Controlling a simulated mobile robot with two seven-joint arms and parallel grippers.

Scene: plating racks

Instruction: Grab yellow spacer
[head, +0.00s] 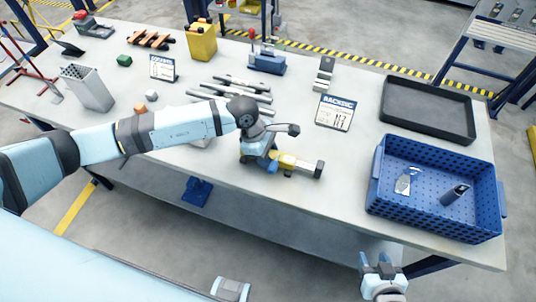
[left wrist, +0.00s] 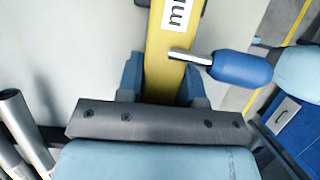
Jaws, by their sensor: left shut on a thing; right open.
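The yellow spacer (head: 287,159) is a long bar near the front edge of the table in the head view. In the left wrist view the yellow spacer (left wrist: 160,72) runs between the fingers and carries a white label with dark letters. My left gripper (head: 264,158) is shut on it, with a blue finger on each side of the bar. Whether the bar touches the table is unclear. A blue-handled piece with a metal tip (left wrist: 235,66) overlaps the bar's right side in the wrist view. My right gripper (head: 384,268) is open and empty in front of the table.
A blue perforated crate (head: 434,219) with two small items stands at the right, with a black tray (head: 425,108) behind it. Several grey rods (head: 243,92) lie behind my left gripper. A sign (head: 334,113) stands at mid-table. The table front between spacer and crate is clear.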

